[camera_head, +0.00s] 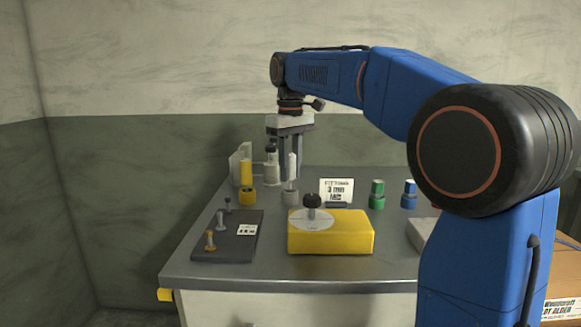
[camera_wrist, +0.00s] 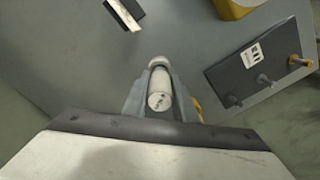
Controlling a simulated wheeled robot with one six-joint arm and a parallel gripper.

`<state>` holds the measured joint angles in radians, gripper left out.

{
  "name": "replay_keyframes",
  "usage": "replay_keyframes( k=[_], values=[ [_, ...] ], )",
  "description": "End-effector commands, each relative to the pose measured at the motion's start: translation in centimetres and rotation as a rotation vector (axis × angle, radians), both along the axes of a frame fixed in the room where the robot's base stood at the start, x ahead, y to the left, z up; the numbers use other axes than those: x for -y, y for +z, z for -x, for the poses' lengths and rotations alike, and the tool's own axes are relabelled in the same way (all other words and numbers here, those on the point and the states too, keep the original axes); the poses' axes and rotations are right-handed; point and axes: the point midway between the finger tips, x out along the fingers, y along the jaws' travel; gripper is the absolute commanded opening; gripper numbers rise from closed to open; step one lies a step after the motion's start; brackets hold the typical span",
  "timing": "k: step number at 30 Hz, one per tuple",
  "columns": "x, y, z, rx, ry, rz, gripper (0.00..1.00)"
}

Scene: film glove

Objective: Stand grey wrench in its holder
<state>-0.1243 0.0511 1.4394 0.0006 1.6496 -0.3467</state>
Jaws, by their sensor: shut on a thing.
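The grey wrench (camera_head: 292,166) is a pale, slim cylinder, upright between the fingers of my gripper (camera_head: 291,176). My gripper points down and is shut on it. In the wrist view the wrench (camera_wrist: 159,88) shows its round end between the two fingers (camera_wrist: 160,105).
A small sign (camera_head: 337,190), green holder (camera_head: 376,202) and blue holder (camera_head: 409,202) are to the right. A yellow block with a dial (camera_head: 345,238) and a dark pegged plate (camera_head: 238,250) lie in front.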

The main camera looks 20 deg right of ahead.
Motion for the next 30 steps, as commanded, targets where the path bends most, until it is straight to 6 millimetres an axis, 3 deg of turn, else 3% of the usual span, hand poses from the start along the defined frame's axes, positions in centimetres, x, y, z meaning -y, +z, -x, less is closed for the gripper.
replay_keyframes(
  k=[24,25,27,30],
  values=[
    [0.0,-1.6,0.0,0.0,0.0,0.0,0.0],
    [0.0,-1.6,0.0,0.001,0.0,0.0,0.3],
    [0.0,-1.6,0.0,0.001,0.0,0.0,0.47],
    [0.0,-1.6,0.0,0.0,0.0,0.0,0.47]
  ],
)
